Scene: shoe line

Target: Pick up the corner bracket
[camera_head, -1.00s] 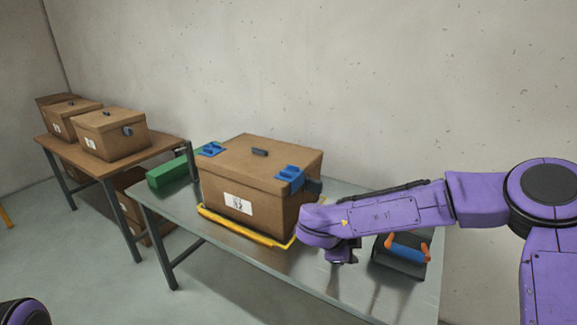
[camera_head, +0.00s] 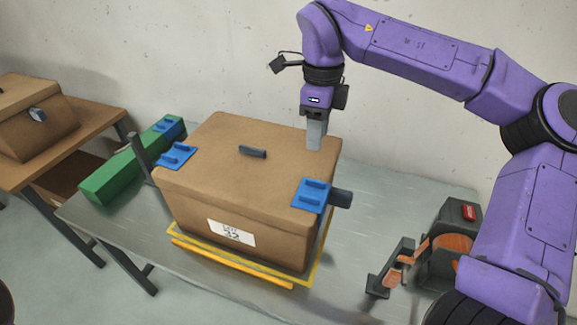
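A blue corner bracket (camera_head: 312,195) sits on the front right corner of the lidded brown box (camera_head: 225,195). A second blue bracket (camera_head: 176,155) sits at the box's left edge. A third blue piece (camera_head: 168,126) lies on the green block behind the box. My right gripper (camera_head: 315,146) points down over the back right part of the lid, apart from the front right bracket. Its grey fingers overlap from this angle, so their opening is unclear; no held object shows. My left gripper is out of view.
The box stands on a yellow-edged base (camera_head: 235,266) on the grey table (camera_head: 370,215). A dark handle (camera_head: 341,198) sticks out from its right side. A dark tool with orange parts (camera_head: 440,250) stands at right. A wooden table (camera_head: 85,140) with another box is at left.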

